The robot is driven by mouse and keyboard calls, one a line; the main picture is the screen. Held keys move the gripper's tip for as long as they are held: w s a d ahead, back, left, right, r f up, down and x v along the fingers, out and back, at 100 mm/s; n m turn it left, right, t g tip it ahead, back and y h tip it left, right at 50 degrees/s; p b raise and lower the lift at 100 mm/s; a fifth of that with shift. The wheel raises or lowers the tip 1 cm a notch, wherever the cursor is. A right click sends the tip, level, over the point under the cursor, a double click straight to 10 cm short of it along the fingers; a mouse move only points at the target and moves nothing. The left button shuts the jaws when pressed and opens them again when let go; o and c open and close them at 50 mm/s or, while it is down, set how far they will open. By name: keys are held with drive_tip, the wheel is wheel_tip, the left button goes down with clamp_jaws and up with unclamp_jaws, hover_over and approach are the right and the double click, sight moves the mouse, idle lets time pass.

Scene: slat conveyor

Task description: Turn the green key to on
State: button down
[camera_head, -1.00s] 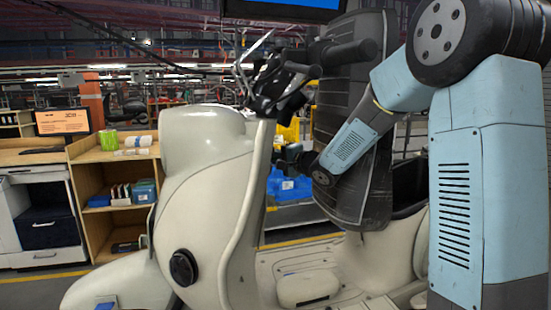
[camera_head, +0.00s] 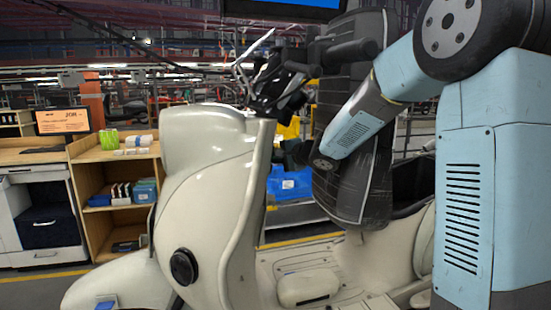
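A cream scooter (camera_head: 205,195) stands in front of me, its dark handlebars (camera_head: 275,88) at the top of the front shield. I cannot make out the green key in this view. My arm reaches in from the right, and my gripper (camera_head: 292,153) is a small dark shape at its end. It is close to the rider's side of the front shield, below the handlebars. The fingers are too small and dark to tell whether they are open or shut, or whether they touch anything.
A large dark panel (camera_head: 340,130) stands behind my forearm. Blue bins (camera_head: 289,184) are beyond the gripper. The scooter's floorboard (camera_head: 305,288) lies below. A wooden shelf (camera_head: 95,190) with a green roll (camera_head: 109,139) on top stands at the left.

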drive_tip(key=c, duration=1.1)
unclamp_jaws()
drive_tip(key=shift+o, duration=0.2)
drive_tip(key=v, duration=1.3)
drive_tip(key=shift+s+d, duration=0.2)
drive_tip(key=shift+s, duration=0.15)
drive_tip(key=v, duration=0.6)
drive_tip(key=shift+d, duration=0.1)
